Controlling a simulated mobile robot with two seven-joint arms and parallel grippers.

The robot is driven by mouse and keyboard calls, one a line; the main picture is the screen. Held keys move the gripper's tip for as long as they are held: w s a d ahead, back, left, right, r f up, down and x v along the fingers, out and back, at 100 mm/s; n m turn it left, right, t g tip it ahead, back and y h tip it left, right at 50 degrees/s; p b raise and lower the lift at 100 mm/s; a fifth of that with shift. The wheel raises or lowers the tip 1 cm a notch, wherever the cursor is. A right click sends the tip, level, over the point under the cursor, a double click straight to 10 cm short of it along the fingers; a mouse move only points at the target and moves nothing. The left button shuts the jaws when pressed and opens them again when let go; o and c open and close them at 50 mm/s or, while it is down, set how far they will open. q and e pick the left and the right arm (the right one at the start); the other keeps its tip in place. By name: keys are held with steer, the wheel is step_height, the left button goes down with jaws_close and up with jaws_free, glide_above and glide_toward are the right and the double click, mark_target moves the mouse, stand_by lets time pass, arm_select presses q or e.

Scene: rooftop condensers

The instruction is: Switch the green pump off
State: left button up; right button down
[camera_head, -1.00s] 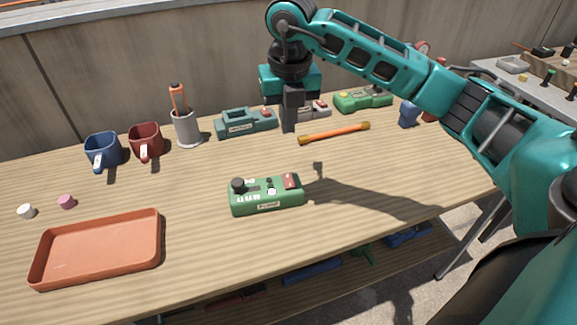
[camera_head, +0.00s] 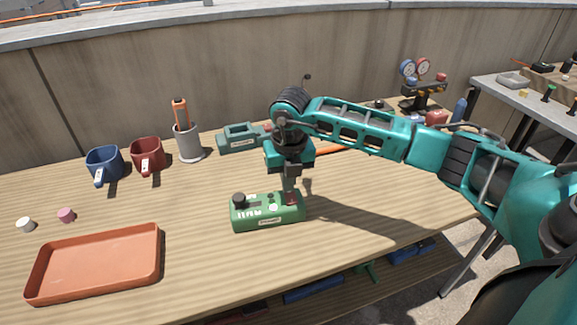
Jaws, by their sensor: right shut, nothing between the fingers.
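The green pump (camera_head: 266,217) is a small green box near the middle of the wooden table. It has a black knob (camera_head: 239,199) on its left end, a white round button (camera_head: 273,208) on its front part, and a red switch (camera_head: 291,199) on its right end. My right gripper (camera_head: 289,190) is shut and empty, pointing down at the red switch. Its fingertips are at or just above the switch; I cannot tell whether they touch. The fingers partly cover the switch, so its position is unclear. My left gripper is not in view.
An orange tray (camera_head: 97,262) lies at the front left. A blue mug (camera_head: 104,165), a red mug (camera_head: 148,155), a grey cup (camera_head: 187,143) and a teal device (camera_head: 239,138) stand along the back. Gauges (camera_head: 422,72) stand at the back right. Table around the pump is clear.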

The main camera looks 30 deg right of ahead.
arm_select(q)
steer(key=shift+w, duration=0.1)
arm_select(e)
steer(key=shift+f, duration=0.45)
steer(key=shift+w+f, duration=0.1)
